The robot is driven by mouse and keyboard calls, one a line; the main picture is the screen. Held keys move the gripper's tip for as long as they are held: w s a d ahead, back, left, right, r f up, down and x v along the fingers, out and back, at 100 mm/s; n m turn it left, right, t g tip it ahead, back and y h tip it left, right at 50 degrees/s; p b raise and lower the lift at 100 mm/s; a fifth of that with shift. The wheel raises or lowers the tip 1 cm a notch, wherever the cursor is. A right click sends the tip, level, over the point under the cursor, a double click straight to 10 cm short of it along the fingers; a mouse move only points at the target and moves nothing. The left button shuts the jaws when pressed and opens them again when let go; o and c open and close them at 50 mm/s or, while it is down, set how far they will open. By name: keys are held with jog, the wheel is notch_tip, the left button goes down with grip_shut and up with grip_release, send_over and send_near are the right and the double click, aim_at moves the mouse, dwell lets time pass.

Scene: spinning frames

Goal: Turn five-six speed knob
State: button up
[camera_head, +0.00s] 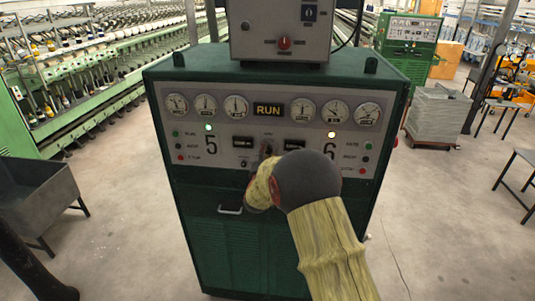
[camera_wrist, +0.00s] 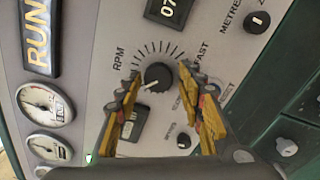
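A round black speed knob (camera_wrist: 158,78) with a white pointer line sits on the grey panel, ringed by tick marks and the letters RPM and FAST. In the wrist view my gripper (camera_wrist: 160,76) is open, with its two yellow fingers on either side of the knob. There seems to be a small gap between each fingertip and the knob; contact is hard to tell. In the head view my yellow-sleeved arm ends low at the panel's middle, and my gripper there is mostly hidden, as is the knob.
The green control cabinet (camera_head: 240,240) carries a panel with gauges, a RUN sign (camera_head: 268,110), and the numbers 5 and 6. In the wrist view smaller black knobs (camera_wrist: 257,22) lie near. A grey box (camera_head: 280,30) stands on top.

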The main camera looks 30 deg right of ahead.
jog(key=shift+o, duration=0.7)
jog(key=shift+r, duration=0.1)
jog(key=v, duration=1.2)
